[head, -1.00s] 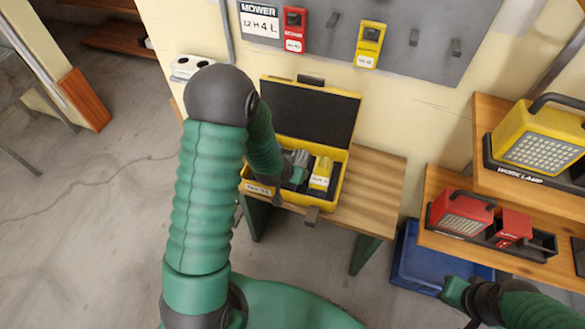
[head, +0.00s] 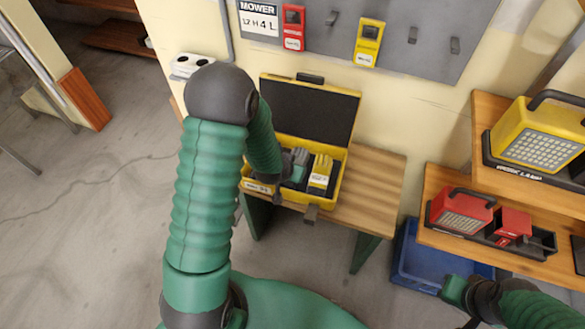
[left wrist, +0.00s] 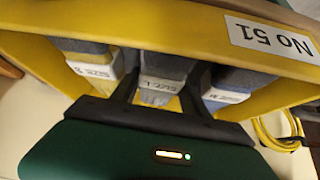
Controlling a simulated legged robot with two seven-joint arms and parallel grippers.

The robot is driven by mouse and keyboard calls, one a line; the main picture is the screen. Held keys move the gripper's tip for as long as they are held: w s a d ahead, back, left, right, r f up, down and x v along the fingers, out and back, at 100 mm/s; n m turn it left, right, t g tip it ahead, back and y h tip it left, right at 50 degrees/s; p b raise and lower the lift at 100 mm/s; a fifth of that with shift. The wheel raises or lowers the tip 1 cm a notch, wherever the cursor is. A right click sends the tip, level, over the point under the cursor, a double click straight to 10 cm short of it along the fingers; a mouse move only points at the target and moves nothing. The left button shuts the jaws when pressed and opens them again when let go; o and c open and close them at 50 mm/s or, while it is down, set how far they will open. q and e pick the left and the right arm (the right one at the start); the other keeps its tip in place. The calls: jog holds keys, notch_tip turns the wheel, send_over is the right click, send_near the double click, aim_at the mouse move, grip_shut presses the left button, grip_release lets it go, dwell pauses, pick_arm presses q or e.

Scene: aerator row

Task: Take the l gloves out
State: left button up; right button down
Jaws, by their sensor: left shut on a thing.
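The yellow case (head: 345,172) stands open on a wooden bench, its lid up at the back. In the left wrist view its yellow wall (left wrist: 130,25) bears a "No 51" label. Several bundles of gloves stand in it in a row. My left gripper (left wrist: 158,92) is shut on the middle bundle, the L gloves (left wrist: 165,66), whose white label appears to read L. A bundle lies on either side, one (left wrist: 85,47) left and one (left wrist: 240,78) right. In the head view my left gripper (head: 298,168) is at the case, partly hidden by my forearm. My right gripper (head: 453,291) is small, its jaws unclear.
Yellow gloves (head: 321,170) show right of my left gripper. The bench top (head: 370,185) is clear right of the case. A blue bin (head: 425,262) stands on the floor.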

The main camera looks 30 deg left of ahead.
pick_arm(q)
notch_tip(320, 180, up, 11)
jog(key=p, duration=0.9)
jog(key=shift+p, duration=0.4)
